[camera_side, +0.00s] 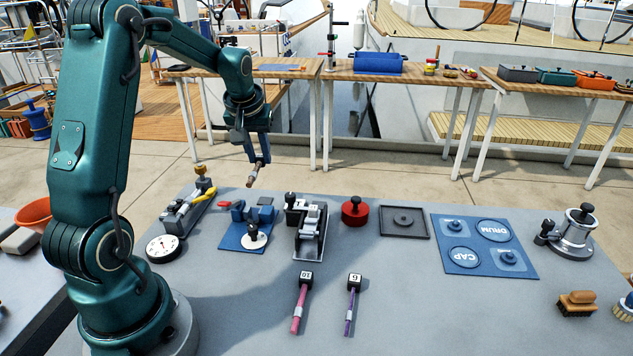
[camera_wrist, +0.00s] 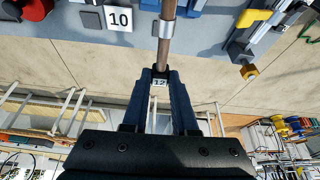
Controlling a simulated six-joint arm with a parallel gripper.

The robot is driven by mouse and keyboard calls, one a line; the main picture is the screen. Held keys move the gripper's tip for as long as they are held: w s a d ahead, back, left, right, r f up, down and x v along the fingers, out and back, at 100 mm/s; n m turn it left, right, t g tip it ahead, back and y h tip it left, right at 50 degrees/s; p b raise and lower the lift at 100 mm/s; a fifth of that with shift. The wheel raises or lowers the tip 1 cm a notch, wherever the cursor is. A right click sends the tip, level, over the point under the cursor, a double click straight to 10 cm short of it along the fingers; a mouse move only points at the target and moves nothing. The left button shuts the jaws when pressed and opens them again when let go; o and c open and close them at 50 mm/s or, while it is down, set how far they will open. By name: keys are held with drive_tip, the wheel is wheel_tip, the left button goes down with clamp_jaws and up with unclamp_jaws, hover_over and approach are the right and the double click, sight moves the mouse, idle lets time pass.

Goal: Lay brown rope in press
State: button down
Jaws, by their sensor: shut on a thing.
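My gripper (camera_side: 260,160) is shut on the label end of the brown rope (camera_side: 253,176), held in the air above the back edge of the bench. In the wrist view, my gripper (camera_wrist: 160,80) holds the rope at a black block marked 12, and the brown rope (camera_wrist: 168,12) runs out to the top edge with a silver sleeve on it. What looks like the press (camera_side: 311,240), a dark frame with pale blocks and a black knob, stands on the bench right of and below the rope. In the wrist view, a white plate marked 10 (camera_wrist: 119,18) shows left of the rope.
A blue-based fixture (camera_side: 247,232) and a gauge device with a yellow handle (camera_side: 186,218) stand left of the press. Pink (camera_side: 299,312) and purple (camera_side: 350,312) ropes lie in front.

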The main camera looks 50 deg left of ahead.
drive_tip(key=shift+f, duration=2.55)
drive_tip(key=shift+f, duration=1)
idle(0.4)
drive_tip(key=shift+r, duration=0.25)
drive_tip(key=shift+f, duration=0.35)
idle(1.5)
drive_tip(key=shift+r, duration=0.4)
drive_tip(key=shift+f, duration=0.6)
idle(0.9)
